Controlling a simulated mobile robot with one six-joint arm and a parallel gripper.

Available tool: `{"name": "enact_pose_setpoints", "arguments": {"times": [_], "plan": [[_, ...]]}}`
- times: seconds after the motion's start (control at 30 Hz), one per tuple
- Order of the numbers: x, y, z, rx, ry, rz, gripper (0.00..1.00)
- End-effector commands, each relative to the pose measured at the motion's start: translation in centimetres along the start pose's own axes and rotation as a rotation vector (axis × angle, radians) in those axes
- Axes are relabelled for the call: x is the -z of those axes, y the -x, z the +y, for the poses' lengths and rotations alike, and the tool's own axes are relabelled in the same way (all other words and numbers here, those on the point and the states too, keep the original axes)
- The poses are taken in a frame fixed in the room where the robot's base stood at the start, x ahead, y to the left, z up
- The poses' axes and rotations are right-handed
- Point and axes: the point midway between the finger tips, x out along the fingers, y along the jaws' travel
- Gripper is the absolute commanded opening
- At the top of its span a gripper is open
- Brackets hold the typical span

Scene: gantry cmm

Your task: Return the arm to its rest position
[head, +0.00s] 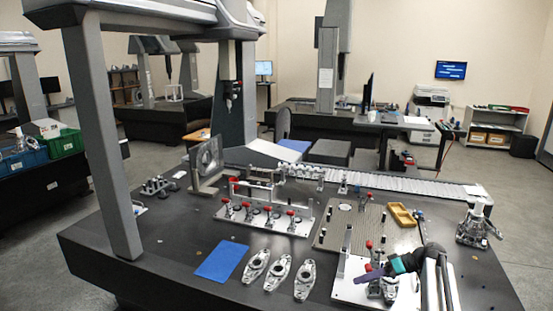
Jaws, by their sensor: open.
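My arm (436,275) rises from the bottom edge at the lower right of the head view and bends over to the left. My gripper (366,275), with a teal band behind it and purple fingers, points left and slightly down. It is open, and I see nothing held in it. It is over or close to a white fixture plate (345,290) with red-knobbed clamps at the table's front right. I cannot tell whether it touches the clamps, and it hides part of them.
A gantry column (105,150) stands at left. The table's front left is clear.

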Motion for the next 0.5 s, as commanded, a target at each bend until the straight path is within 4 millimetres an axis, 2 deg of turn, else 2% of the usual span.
{"name": "enact_pose_setpoints", "arguments": {"times": [0.03,0.2,0.5], "plan": [[-1.0,-1.6,-0.8,-0.015,-0.032,-0.031,0.52],[-4.1,-6.0,-1.9,-0.086,-0.147,-0.132,0.52],[-9.7,-11.9,-4.0,-0.247,-0.313,-0.286,0.52]]}}
